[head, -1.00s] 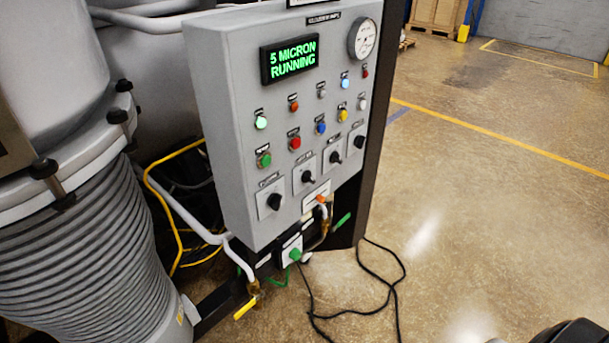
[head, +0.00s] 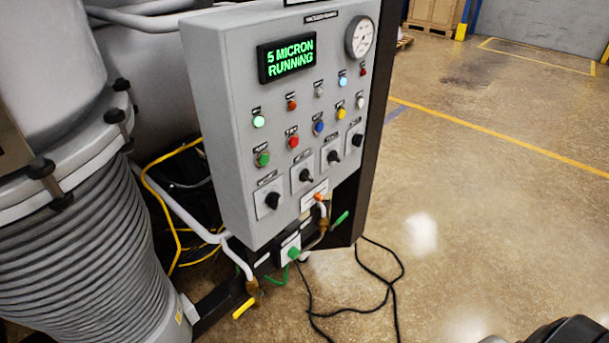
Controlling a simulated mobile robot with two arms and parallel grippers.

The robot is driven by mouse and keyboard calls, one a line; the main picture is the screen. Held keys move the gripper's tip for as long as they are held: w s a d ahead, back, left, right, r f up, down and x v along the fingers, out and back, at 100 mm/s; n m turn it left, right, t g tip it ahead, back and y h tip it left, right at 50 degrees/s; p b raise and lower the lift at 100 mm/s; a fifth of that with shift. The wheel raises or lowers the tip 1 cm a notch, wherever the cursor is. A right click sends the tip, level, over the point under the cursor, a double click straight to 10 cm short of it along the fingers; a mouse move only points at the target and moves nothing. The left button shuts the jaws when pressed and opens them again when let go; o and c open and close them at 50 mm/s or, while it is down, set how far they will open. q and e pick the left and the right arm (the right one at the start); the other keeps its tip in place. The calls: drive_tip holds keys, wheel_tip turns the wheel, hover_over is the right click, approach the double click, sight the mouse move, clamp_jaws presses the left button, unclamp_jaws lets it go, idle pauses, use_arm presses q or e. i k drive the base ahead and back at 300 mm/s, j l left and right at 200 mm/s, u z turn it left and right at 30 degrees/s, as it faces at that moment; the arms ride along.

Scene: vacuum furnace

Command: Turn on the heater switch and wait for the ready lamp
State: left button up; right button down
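The grey control panel (head: 235,160) stands upright in the middle of the head view. Its display (head: 287,58) reads "5 MICRON RUNNING" in green. Several black selector switches form a row low on the panel, among them a left one (head: 272,200), a lever-like one (head: 306,176) and a right one (head: 357,140). Their labels are too small to read, so I cannot tell which is the heater switch. A green lamp (head: 259,122) and a pale blue lamp (head: 343,82) look lit. I cannot tell which is the ready lamp.
Green (head: 262,160), red (head: 293,142), blue (head: 319,127) and yellow (head: 341,114) buttons and a round gauge (head: 360,38) are on the panel. A ribbed grey bellows (head: 80,250) stands left. A black cable (head: 385,310) lies on the floor. The right floor is open.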

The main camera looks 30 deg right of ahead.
sight(304, 175)
drive_tip(key=i+l+u, duration=0.1)
drive_tip(key=l, duration=0.85)
drive_tip(key=i+l, duration=0.1)
drive_tip(key=l, duration=0.85)
drive_tip(key=u, duration=0.05)
